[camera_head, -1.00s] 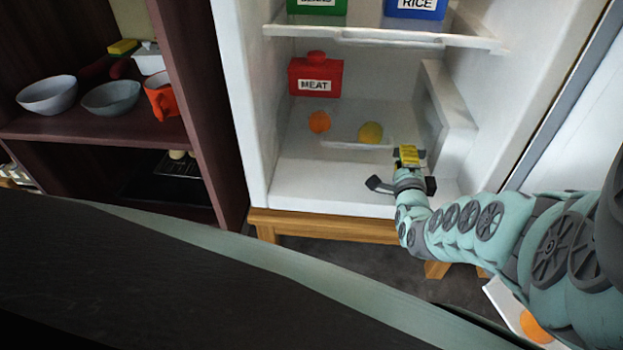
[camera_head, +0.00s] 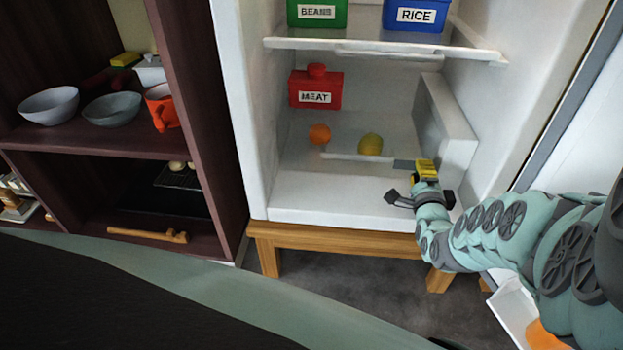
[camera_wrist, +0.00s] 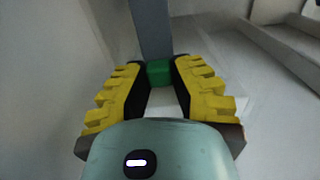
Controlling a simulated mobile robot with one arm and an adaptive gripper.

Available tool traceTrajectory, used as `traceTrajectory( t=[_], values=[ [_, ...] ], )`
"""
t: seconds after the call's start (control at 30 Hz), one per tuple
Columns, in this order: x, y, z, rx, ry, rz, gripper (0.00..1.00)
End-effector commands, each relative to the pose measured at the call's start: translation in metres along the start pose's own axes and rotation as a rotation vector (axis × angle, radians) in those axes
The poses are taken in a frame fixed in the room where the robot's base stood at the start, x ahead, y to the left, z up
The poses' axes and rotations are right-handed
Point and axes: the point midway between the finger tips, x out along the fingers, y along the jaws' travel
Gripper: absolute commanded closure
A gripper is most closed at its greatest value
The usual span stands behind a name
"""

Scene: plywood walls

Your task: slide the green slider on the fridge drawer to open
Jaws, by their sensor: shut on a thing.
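The green slider (camera_wrist: 160,73) shows between my finger pads in the wrist view, at the end of a grey bar (camera_wrist: 152,28). My gripper (camera_wrist: 161,82) is shut on it, one yellow-padded finger on each side. In the head view my gripper (camera_head: 425,170) is at the right front of the clear lower fridge drawer (camera_head: 350,158), and the slider is hidden there. An orange fruit (camera_head: 319,134) and a yellow fruit (camera_head: 370,144) show behind the drawer front.
A white side block (camera_head: 458,142) stands close right of my gripper. Above are a red MEAT box (camera_head: 315,88) and a shelf (camera_head: 385,49) with BEANS and RICE boxes. A dark cabinet (camera_head: 195,120) with bowls stands left. The floor before the fridge (camera_head: 350,275) is clear.

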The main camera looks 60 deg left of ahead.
Motion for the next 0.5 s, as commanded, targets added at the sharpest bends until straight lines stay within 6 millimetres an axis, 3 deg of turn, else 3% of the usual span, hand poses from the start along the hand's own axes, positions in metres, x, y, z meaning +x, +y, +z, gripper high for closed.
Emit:
traceTrajectory(
  t=[0.3, 0.33, 0.5],
  values=[
    [-0.0015, 0.0027, -0.0075, 0.003, 0.010, 0.009, 1.00],
    [-0.0015, 0.0026, -0.0077, 0.003, 0.011, 0.009, 0.73],
    [-0.0012, 0.0018, -0.0068, 0.003, 0.009, 0.006, 0.55]
  ],
)
